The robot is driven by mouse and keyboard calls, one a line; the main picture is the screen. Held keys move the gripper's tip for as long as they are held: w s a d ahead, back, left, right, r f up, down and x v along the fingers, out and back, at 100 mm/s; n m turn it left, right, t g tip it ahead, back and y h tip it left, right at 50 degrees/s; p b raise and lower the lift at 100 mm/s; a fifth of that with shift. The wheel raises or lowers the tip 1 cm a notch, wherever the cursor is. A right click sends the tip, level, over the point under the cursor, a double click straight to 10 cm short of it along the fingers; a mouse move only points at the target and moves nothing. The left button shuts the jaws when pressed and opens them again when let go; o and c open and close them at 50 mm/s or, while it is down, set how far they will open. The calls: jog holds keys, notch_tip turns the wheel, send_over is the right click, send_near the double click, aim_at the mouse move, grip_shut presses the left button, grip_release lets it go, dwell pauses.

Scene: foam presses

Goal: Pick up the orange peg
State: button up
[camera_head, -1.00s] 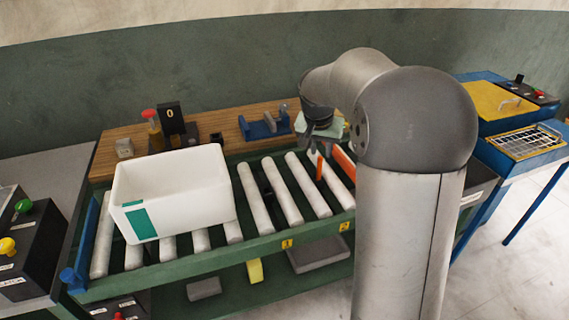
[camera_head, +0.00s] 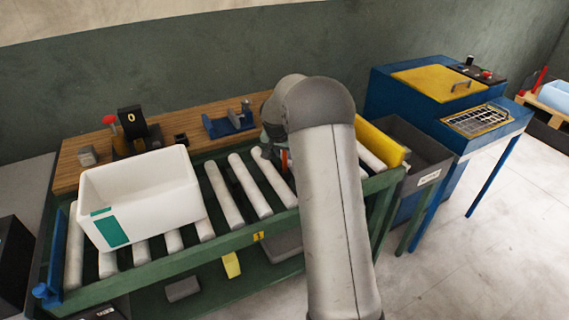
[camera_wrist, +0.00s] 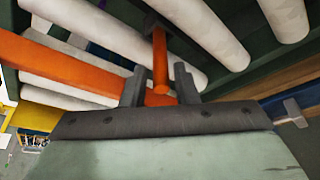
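In the wrist view the orange peg (camera_wrist: 160,58) is a slim rod with a dark block at its far end. Its near end shows between the two fingers of my gripper (camera_wrist: 160,75). The fingers are apart, with a gap on each side of the peg, and do not appear to touch it. I cannot tell how deep the peg sits between them. In the head view my arm hides most of the gripper and the peg; only a small bit of orange shows beside the arm.
A wide orange bar (camera_wrist: 65,68) lies left of the peg, partly behind the gripper. White conveyor rollers (camera_head: 222,192) surround the spot. A white bin (camera_head: 150,195) stands on the left rollers. A blue bracket (camera_head: 229,124) is on the wooden shelf. A yellow bar (camera_head: 380,142) stands at the conveyor's right end.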

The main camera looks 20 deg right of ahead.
aim_at(285, 159)
jog(key=shift+p+x, duration=0.85)
jog(key=shift+x, duration=1.75)
grip_shut()
jog(key=shift+w+r, duration=0.1)
jog(key=shift+r, duration=0.05)
